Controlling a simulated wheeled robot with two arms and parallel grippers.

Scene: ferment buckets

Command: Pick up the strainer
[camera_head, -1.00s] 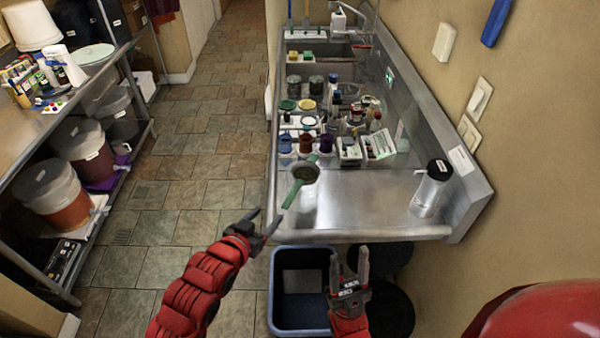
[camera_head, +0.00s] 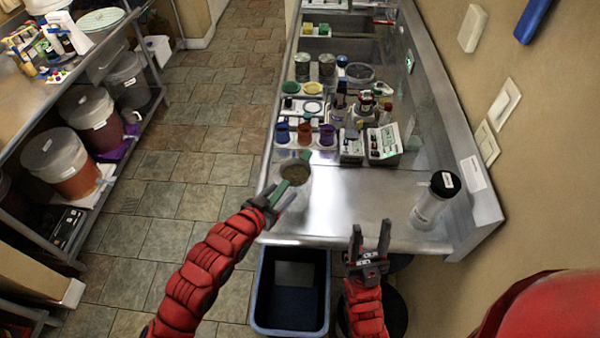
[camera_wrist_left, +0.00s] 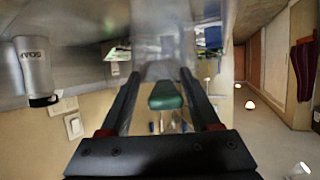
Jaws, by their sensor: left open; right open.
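The strainer (camera_head: 295,172) has a round bowl and a green handle, and sits at the near left part of the steel counter. Its handle points toward the near left edge. My left gripper (camera_head: 275,196) is open at the handle, with its fingers on either side of the handle's end in the head view. In the left wrist view the green handle end (camera_wrist_left: 166,96) shows between the two open fingers (camera_wrist_left: 160,85). I cannot tell whether either finger touches it. My right gripper (camera_head: 370,240) is open and empty near the counter's front edge.
The steel counter (camera_head: 340,205) is bare around the strainer. A labelled bottle (camera_head: 433,203) stands at its right. Coloured cups (camera_head: 304,133) and small boxes (camera_head: 383,146) stand behind the strainer. A blue bin (camera_head: 291,290) is below the front edge.

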